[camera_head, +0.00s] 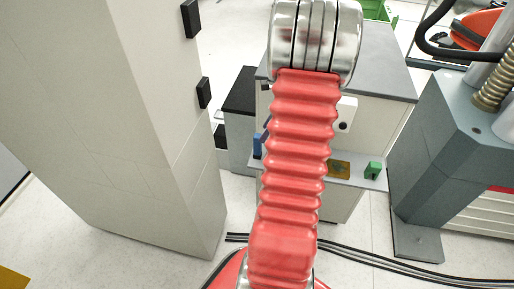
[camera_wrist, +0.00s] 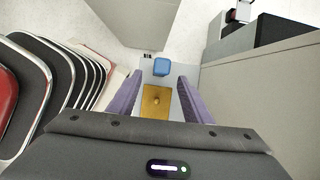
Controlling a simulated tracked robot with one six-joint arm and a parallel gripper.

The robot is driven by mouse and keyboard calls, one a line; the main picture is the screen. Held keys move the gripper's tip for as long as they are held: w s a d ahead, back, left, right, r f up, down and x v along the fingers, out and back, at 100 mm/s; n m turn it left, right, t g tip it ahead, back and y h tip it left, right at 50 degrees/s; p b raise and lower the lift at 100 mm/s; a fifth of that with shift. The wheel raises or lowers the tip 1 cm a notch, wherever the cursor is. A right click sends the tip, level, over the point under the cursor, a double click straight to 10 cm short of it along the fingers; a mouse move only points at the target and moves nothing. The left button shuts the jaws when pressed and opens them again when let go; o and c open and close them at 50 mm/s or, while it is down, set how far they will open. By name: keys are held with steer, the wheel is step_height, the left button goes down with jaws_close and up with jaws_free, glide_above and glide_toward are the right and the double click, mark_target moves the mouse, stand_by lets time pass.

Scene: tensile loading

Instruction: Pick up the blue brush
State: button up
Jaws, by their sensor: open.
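A blue, box-shaped thing (camera_wrist: 161,67) is in the wrist view, at the far end of a narrow pale shelf (camera_wrist: 148,78). It is the only blue thing there, but bristles or a handle cannot be made out. In the head view a blue piece (camera_head: 258,145) shows at the shelf's left, partly behind my red arm. My gripper (camera_wrist: 159,76) is open, its two purple fingers apart with nothing between them touching. The blue thing appears between and beyond the fingertips. My gripper cannot be seen in the head view.
A yellow-brown plate with a small knob (camera_wrist: 156,101) lies on the shelf nearer than the blue thing. A green block (camera_head: 373,170) sits at the shelf's right. A tall cabinet (camera_head: 150,120) stands left, a grey machine (camera_head: 450,140) right. Black cables (camera_head: 400,270) cross the floor.

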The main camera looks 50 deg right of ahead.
mark_target(254, 146)
steer(key=x, duration=0.6)
steer(key=shift+f, duration=0.1)
steer(key=shift+w+x, duration=0.1)
steer(key=shift+x, duration=1.15)
steer(key=shift+w+x, duration=0.15)
steer(key=shift+x, duration=1.15)
steer(key=shift+c, duration=0.4)
steer(key=c, duration=1.1)
